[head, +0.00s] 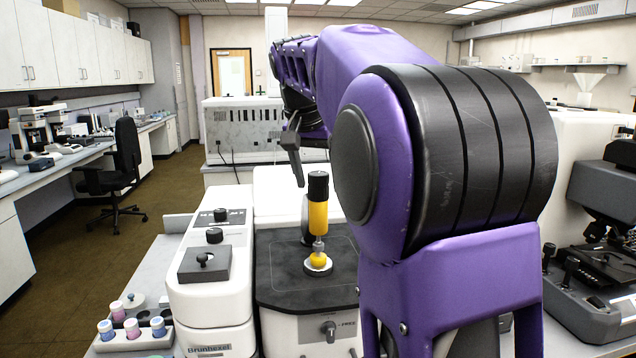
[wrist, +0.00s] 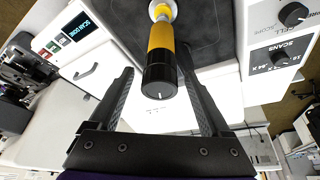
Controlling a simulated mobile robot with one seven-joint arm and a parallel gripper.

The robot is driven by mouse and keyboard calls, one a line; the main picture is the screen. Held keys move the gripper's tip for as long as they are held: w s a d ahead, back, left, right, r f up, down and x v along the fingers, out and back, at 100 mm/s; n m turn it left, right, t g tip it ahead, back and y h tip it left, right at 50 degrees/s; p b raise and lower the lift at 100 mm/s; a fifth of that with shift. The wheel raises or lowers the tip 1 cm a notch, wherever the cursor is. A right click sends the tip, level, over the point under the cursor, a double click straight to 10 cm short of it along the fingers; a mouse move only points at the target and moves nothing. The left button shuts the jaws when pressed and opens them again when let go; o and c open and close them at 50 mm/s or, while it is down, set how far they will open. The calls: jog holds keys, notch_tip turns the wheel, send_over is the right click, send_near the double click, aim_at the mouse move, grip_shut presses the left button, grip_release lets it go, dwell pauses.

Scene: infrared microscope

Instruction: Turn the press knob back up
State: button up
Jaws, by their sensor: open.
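The press stands on the black plate of the white instrument, with a yellow body (head: 318,218) and a black knob (head: 318,185) on top. In the wrist view the black knob (wrist: 159,75) shows between my two fingers, with gaps on both sides. The yellow body (wrist: 161,37) runs up from it to a pale base at the plate. My gripper (head: 297,180) is open and empty, just to the left of the knob in the head view. It shows again, open, in the wrist view (wrist: 156,62). My arm hides part of the instrument's right side.
A white side module (head: 208,285) with small black knobs stands left of the black plate (head: 280,280). A rack of small jars (head: 130,330) sits at the front left. A grey microscope (head: 600,245) stands at the right. A chair and benches lie farther left.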

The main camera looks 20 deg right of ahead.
grip_shut()
dwell(0.5)
jog(key=shift+n, duration=0.3)
